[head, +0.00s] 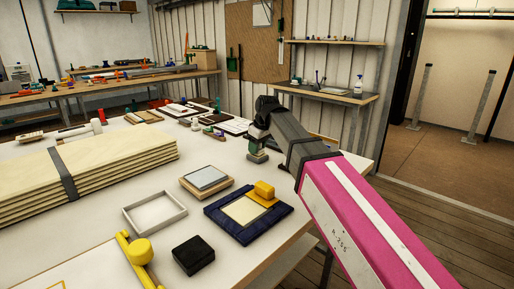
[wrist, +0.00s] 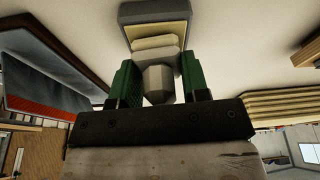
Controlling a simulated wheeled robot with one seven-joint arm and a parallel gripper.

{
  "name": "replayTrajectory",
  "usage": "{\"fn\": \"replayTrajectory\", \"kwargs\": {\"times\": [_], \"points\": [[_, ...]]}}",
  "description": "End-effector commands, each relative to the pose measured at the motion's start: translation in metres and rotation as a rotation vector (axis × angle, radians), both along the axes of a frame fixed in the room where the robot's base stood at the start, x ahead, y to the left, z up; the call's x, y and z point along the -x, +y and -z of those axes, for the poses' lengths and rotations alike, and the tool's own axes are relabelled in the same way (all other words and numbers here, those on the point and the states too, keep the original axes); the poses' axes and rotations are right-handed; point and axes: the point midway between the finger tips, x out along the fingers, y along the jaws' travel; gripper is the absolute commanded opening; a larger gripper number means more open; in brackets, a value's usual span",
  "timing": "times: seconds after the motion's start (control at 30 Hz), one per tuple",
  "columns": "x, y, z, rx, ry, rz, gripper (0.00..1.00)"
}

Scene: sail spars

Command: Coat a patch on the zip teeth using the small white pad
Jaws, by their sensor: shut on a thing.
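My gripper (head: 262,138) is over the far right part of the white table. In the wrist view its green fingers (wrist: 156,88) are shut on a small pad with a grey knob (wrist: 158,80). Pale layers (wrist: 156,43) and a grey block (wrist: 153,9) show beyond the knob. In the head view a greyish base (head: 257,157) shows below the gripper, at or close to the tabletop; I cannot tell if it touches. I cannot make out the zip teeth in either view. My arm hides part of the table's right side.
A navy mat (head: 222,225) with a cream panel and yellow block (head: 264,189) lies nearer. Beside it are a board with a grey sheet (head: 206,178), an empty shallow tray (head: 132,217) and a black box (head: 193,255). A strapped pale stack (head: 110,165) fills the left.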

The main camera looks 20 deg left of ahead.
Motion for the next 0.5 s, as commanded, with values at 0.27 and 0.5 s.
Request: {"fn": "replayTrajectory", "kwargs": {"times": [0.27, 0.5], "points": [[0.0, 0.0, -0.019, -0.001, 0.0, 0.0, 0.23], [-0.001, 0.001, -0.036, -0.002, -0.002, 0.0, 0.23]]}}
